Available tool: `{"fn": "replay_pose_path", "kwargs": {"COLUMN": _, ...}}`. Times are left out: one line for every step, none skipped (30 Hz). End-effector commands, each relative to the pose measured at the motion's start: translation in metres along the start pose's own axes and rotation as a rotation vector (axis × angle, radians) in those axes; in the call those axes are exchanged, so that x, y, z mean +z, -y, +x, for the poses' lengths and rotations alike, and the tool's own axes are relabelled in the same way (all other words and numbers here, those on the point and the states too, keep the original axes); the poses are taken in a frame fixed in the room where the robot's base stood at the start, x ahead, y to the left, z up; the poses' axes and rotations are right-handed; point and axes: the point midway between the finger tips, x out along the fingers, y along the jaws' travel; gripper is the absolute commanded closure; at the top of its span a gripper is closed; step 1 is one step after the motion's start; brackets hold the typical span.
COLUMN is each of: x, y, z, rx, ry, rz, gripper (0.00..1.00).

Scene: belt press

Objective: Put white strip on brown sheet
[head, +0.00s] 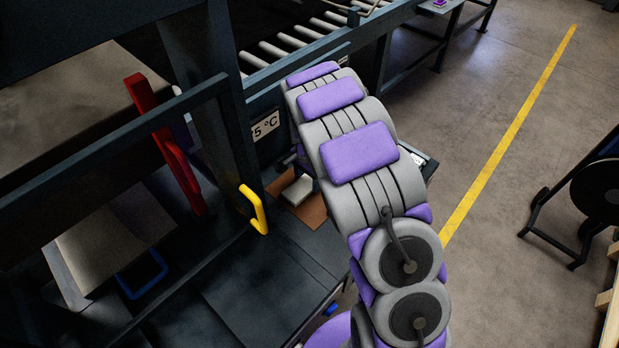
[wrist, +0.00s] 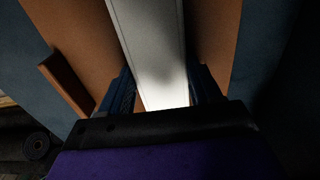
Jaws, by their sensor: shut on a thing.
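The white strip (wrist: 150,45) is between my gripper's (wrist: 165,98) two blue-dark fingers in the wrist view, and the gripper is shut on it. It runs away from the fingers towards the top edge. The brown sheet (wrist: 80,28) shows on both sides of the strip, beneath it. I cannot tell whether the strip touches the sheet or hangs just above it. In the head view the strip (head: 297,190) shows as a small pale block over the brown sheet (head: 313,211). My arm hides most of the gripper there.
The sheet lies on a dark bench (head: 265,285) beside the press frame. A yellow handle (head: 254,210) stands close left of the sheet, and a red handle (head: 182,175) is farther left. A small brown bar (wrist: 66,84) lies left of the gripper. A roller conveyor (head: 300,45) is behind.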

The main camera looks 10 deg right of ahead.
Motion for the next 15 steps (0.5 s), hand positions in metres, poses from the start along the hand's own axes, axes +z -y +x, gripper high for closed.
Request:
{"fn": "replay_pose_path", "kwargs": {"x": -0.0005, "y": -0.0007, "z": -0.0004, "rx": 0.0, "ry": 0.001, "rz": 0.0, "gripper": 0.75}}
{"fn": "replay_pose_path", "kwargs": {"x": -0.0013, "y": -0.0013, "z": -0.0005, "rx": -0.001, "ry": 0.002, "rz": 0.0, "gripper": 0.75}}
{"fn": "replay_pose_path", "kwargs": {"x": -0.0026, "y": -0.0021, "z": -0.0007, "rx": -0.002, "ry": 0.003, "rz": 0.0, "gripper": 0.75}}
{"fn": "replay_pose_path", "kwargs": {"x": -0.0031, "y": -0.0024, "z": -0.0007, "rx": -0.002, "ry": 0.004, "rz": 0.0, "gripper": 0.75}}
{"fn": "replay_pose_path", "kwargs": {"x": -0.0034, "y": -0.0025, "z": -0.0006, "rx": -0.002, "ry": 0.004, "rz": 0.0, "gripper": 0.75}}
{"fn": "replay_pose_path", "kwargs": {"x": -0.0044, "y": -0.0032, "z": 0.0001, "rx": -0.002, "ry": 0.005, "rz": 0.0, "gripper": 0.75}}
{"fn": "replay_pose_path", "kwargs": {"x": -0.0052, "y": -0.0037, "z": 0.0003, "rx": -0.003, "ry": 0.006, "rz": 0.0, "gripper": 0.35}}
{"fn": "replay_pose_path", "kwargs": {"x": -0.006, "y": -0.0043, "z": 0.0002, "rx": -0.003, "ry": 0.007, "rz": 0.0, "gripper": 0.32}}
{"fn": "replay_pose_path", "kwargs": {"x": -0.0068, "y": -0.0047, "z": 0.0001, "rx": -0.004, "ry": 0.007, "rz": 0.0, "gripper": 0.28}}
{"fn": "replay_pose_path", "kwargs": {"x": -0.007, "y": -0.005, "z": 0.0001, "rx": -0.004, "ry": 0.007, "rz": 0.0, "gripper": 0.25}}
{"fn": "replay_pose_path", "kwargs": {"x": -0.0071, "y": -0.0051, "z": 0.0001, "rx": -0.004, "ry": 0.008, "rz": 0.0, "gripper": 0.22}}
{"fn": "replay_pose_path", "kwargs": {"x": -0.0068, "y": -0.0049, "z": 0.0001, "rx": -0.004, "ry": 0.007, "rz": 0.0, "gripper": 0.19}}
{"fn": "replay_pose_path", "kwargs": {"x": -0.0064, "y": -0.0046, "z": 0.0, "rx": -0.003, "ry": 0.007, "rz": 0.0, "gripper": 0.16}}
{"fn": "replay_pose_path", "kwargs": {"x": -0.0058, "y": -0.0042, "z": 0.0, "rx": -0.003, "ry": 0.006, "rz": 0.0, "gripper": 0.13}}
{"fn": "replay_pose_path", "kwargs": {"x": -0.0048, "y": -0.0035, "z": -0.0001, "rx": -0.003, "ry": 0.005, "rz": 0.0, "gripper": 0.11}}
